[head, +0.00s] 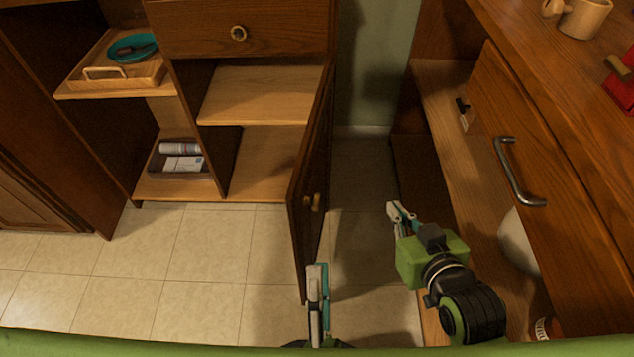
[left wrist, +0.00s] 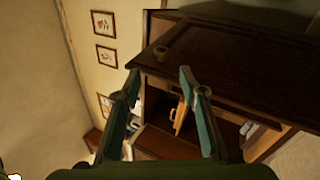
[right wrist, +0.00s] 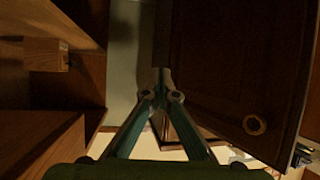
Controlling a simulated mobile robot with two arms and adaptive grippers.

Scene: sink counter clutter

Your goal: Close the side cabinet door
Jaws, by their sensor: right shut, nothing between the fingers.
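A dark wooden cabinet door (head: 311,165) with a round knob (head: 315,203) stands open, seen nearly edge-on in the middle of the head view. Its cabinet shows bare shelves (head: 255,95) to the left. My right gripper (head: 394,207) is right of the door, apart from it in the head view. In the right wrist view its fingers (right wrist: 161,95) meet with nothing between them, and the door's panel (right wrist: 230,60) and knob (right wrist: 254,124) are to the right. My left gripper (head: 318,268) is just below the door's near lower end. Its fingers (left wrist: 158,82) are spread and empty.
A counter unit on the right has a drawer front (head: 540,130) with a metal handle (head: 519,172) and an open lower space. A tray (head: 110,75) and a box (head: 180,170) sit on the left shelves. Tiled floor (head: 190,265) is clear.

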